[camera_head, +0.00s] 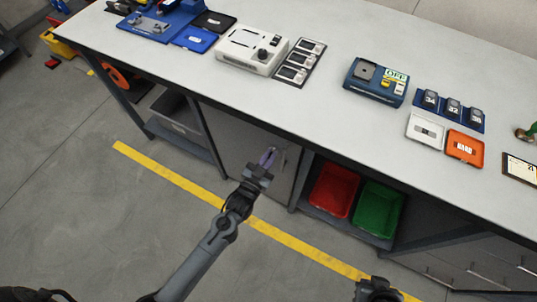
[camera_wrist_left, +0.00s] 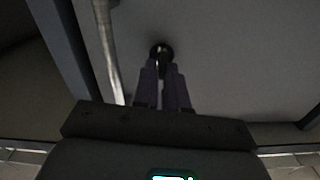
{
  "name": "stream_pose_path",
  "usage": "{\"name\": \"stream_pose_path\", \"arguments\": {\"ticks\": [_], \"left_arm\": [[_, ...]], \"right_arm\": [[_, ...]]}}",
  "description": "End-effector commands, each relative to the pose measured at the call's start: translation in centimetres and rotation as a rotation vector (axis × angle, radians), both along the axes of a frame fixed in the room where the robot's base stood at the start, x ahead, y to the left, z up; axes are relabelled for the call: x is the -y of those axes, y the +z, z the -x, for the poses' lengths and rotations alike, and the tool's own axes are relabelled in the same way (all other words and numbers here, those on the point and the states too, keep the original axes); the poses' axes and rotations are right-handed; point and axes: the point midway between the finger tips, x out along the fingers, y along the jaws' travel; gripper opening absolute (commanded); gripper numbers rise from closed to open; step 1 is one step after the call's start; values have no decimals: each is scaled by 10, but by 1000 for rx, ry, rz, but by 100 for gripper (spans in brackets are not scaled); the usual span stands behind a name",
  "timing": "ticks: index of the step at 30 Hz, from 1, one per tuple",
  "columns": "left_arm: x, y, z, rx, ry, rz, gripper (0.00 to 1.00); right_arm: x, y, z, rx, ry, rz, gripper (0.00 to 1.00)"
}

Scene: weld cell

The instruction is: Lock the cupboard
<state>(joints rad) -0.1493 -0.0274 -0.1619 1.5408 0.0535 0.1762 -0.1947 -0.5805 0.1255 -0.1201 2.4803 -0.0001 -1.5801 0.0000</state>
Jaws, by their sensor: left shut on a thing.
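The cupboard is a grey-fronted unit under the workbench, and its door (camera_head: 232,136) looks closed. The door also fills much of the left wrist view (camera_wrist_left: 235,65), with a vertical metal handle (camera_wrist_left: 108,45) left of the fingers. A dark round lock (camera_wrist_left: 161,48) sits on the door to the right of the handle. My left gripper (camera_head: 268,156) is at the door front, its purple fingers (camera_wrist_left: 163,72) shut on a small dark piece at the lock, apparently the key, mostly hidden. My right gripper (camera_head: 376,288) is at the bottom edge, its fingers unclear.
The grey workbench top (camera_head: 330,122) above carries several devices and trays. A red bin (camera_head: 334,190) and a green bin (camera_head: 377,209) stand on the shelf right of the cupboard. Drawers are at far right. A yellow line (camera_head: 180,178) crosses the open floor.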

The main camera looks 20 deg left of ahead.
Motion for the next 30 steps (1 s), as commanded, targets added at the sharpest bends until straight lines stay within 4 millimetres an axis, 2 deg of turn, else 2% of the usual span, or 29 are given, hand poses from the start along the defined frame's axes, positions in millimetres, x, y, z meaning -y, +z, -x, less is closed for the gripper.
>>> {"name": "stream_pose_path", "arguments": {"ticks": [1, 12, 30], "left_arm": [[0, 4, 0, 2, -2, -38, 0], [4, 2, 0, 38, -2, -378, 0], [8, -4, 1, 98, 0, -945, 0]], "right_arm": [[0, 9, 0, 0, 1, 1, 0], [0, 38, 0, 0, -1, -1, 0], [-2, 70, 0, 1, -6, -10, 0]]}}
